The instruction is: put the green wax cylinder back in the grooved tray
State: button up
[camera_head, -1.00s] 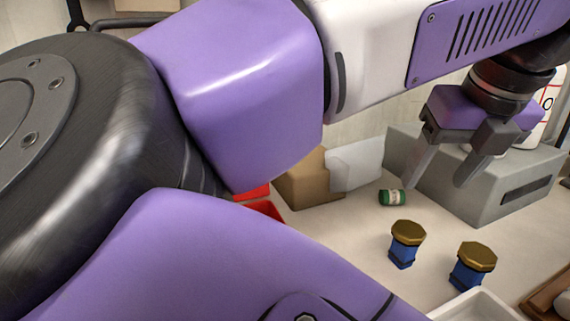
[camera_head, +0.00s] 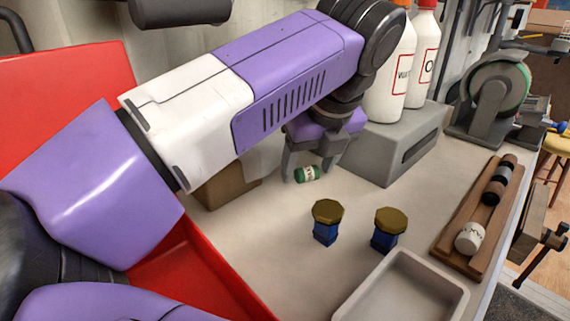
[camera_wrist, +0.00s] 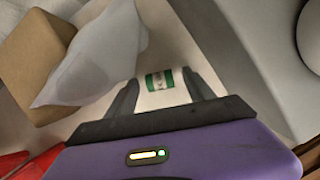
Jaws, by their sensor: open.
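The green wax cylinder (camera_head: 307,173) with a white label lies on its side on the bench, in front of the grey block. My gripper (camera_head: 307,168) is open around it, one finger to each side. In the wrist view the green cylinder (camera_wrist: 160,80) lies just beyond and between the open fingertips (camera_wrist: 160,88), with a gap on both sides. The grooved wooden tray (camera_head: 480,214) is at the right of the bench.
An empty pale bin (camera_head: 372,291) is at the front. A grey block (camera_head: 393,150) carries white bottles. A cardboard box (camera_wrist: 32,62) and translucent wrap (camera_wrist: 88,58) are close by.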

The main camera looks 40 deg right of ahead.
jog(key=shift+f, duration=0.15)
grip_shut()
